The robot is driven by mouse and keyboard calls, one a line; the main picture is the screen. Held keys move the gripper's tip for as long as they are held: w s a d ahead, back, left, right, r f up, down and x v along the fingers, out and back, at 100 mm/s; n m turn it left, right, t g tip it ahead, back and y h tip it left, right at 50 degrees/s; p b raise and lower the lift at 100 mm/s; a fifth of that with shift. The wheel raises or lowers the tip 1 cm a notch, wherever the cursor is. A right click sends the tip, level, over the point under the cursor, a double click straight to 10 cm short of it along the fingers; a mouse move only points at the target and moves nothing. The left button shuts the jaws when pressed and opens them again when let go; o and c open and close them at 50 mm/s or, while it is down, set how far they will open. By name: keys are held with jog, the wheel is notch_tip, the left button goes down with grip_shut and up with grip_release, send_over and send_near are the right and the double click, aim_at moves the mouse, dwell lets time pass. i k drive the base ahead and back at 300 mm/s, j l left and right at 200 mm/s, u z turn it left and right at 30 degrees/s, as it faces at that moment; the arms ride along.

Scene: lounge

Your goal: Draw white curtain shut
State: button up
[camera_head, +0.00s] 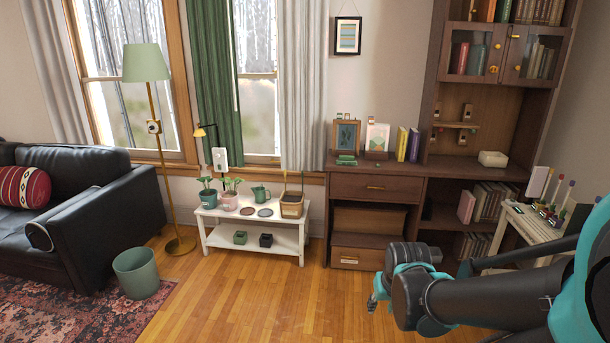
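A white curtain (302,85) hangs gathered at the right side of the right-hand window, beside the wall. A green curtain (213,75) hangs gathered at that window's left side, and bare glass (257,95) shows between the two. Another whitish curtain (54,70) hangs at the left edge of the left-hand window. My gripper (377,293) is at the lower right, low over the floor in front of the desk, far from the curtains. It appears to touch nothing. Its fingers are small and dark, so I cannot tell whether they are open.
A low white table (252,229) with potted plants stands under the right-hand window, below the white curtain. A floor lamp (147,62), green bin (136,271) and black sofa (95,215) stand left. A brown desk (345,187) stands right. The wooden floor in the middle is clear.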

aim_at(283, 8)
jog(key=i+z, duration=0.25)
jog(key=i, duration=0.2)
jog(key=i+j+z, duration=0.25)
jog(key=i, duration=0.2)
jog(key=i+z, duration=0.25)
jog(key=i, duration=0.2)
jog(key=i+j+z, duration=0.25)
jog(key=i+j, duration=0.25)
jog(key=j, duration=0.15)
jog(key=i+j, duration=0.25)
jog(key=j, duration=0.15)
jog(key=i+j, duration=0.25)
jog(key=j, duration=0.15)
jog(key=j+u, duration=0.05)
